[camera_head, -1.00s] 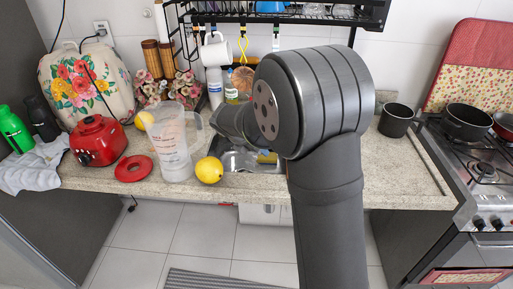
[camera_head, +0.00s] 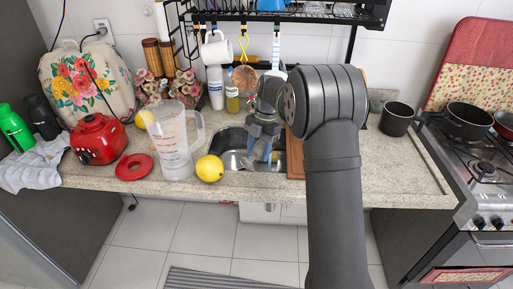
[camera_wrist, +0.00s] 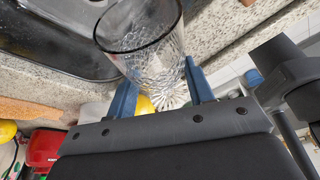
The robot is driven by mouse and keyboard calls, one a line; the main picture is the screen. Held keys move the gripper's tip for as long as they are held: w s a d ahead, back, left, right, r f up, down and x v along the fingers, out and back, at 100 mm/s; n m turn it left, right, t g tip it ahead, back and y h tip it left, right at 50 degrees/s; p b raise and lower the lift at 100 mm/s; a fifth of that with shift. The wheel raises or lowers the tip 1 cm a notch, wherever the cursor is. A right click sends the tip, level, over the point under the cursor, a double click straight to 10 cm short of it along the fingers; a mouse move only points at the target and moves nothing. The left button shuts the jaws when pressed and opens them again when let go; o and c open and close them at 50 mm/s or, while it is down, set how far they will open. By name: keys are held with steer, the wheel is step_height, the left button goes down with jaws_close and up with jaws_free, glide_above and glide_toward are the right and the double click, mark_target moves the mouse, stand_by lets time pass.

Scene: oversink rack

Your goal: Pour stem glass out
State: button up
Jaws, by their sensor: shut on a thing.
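My gripper (camera_wrist: 163,92) has blue fingers and is shut on a clear stem glass (camera_wrist: 148,50) with a cut pattern. In the wrist view the glass lies tilted between the fingers, its wide rim towards the top left. In the head view my gripper (camera_head: 264,152) points down over the right part of the sink (camera_head: 231,144). The glass cannot be made out clearly there. The sink (camera_wrist: 55,42) also shows at the top left of the wrist view, beside the glass rim. I cannot see any contents in the glass.
A clear blender jug (camera_head: 172,145) and a yellow lemon (camera_head: 209,169) stand left of the sink. A wooden board (camera_head: 295,155) is right of it, partly behind my arm. A black rack (camera_head: 270,15) with hanging utensils is above. A dark mug (camera_head: 397,119) stands to the right.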

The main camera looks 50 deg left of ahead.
steer(key=shift+w+f+g, duration=0.15)
steer(key=shift+w+g, duration=0.15)
steer(key=shift+g, duration=0.2)
steer(key=shift+w+a+g, duration=0.1)
steer(key=shift+g, duration=0.3)
steer(key=shift+r+t, duration=0.5)
steer(key=shift+t, duration=0.7)
steer(key=t, duration=0.3)
steer(key=shift+r+y, duration=0.2)
steer(key=shift+y, duration=0.2)
steer(key=shift+t, duration=0.8)
